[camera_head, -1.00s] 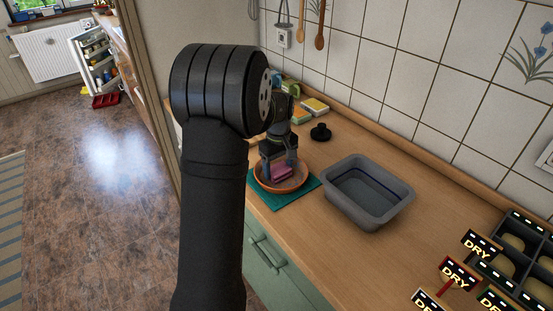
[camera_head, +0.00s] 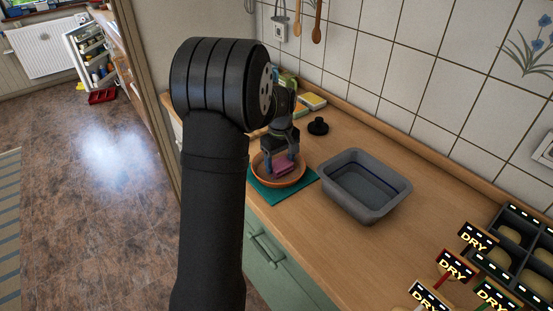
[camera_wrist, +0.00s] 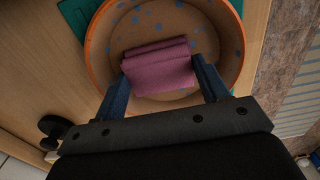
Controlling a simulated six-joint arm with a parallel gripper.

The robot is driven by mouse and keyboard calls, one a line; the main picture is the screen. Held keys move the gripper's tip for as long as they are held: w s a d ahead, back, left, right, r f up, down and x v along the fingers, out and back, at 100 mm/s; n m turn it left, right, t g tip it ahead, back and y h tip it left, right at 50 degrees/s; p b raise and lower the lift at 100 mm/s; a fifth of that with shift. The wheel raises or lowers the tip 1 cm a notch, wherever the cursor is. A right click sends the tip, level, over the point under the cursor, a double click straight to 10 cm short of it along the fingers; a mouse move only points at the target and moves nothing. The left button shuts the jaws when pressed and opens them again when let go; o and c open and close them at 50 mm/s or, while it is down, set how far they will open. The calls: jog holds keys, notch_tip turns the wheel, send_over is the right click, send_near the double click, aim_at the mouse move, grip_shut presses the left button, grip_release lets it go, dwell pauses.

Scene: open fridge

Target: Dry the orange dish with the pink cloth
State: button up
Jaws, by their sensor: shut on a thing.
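The orange dish (camera_head: 263,170) stands on a teal mat (camera_head: 268,196) on the counter, left of a grey basin. In the wrist view, blue drops or spots mark the inside of the dish (camera_wrist: 112,22). The pink cloth (camera_head: 283,168) is folded and inside the dish; it also shows in the wrist view (camera_wrist: 158,68). My gripper (camera_wrist: 160,80) is shut on the cloth, with one blue finger at each side of it. I cannot tell whether the cloth presses on the dish floor. My arm hides part of the counter in the head view.
A grey basin (camera_head: 325,186) stands right of the dish. A black knob-like object (camera_head: 318,126) and sponges (camera_head: 312,102) lie behind. At the lower right, several "DRY" signs (camera_head: 455,264) stand by a dark compartment tray (camera_head: 541,233). The counter in front of the basin is clear.

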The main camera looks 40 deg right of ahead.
aim_at(276, 160)
jog(key=shift+s, duration=0.9)
jog(key=shift+w, duration=1.95)
jog(key=shift+s+r, duration=0.15)
jog(key=shift+r, duration=3.9)
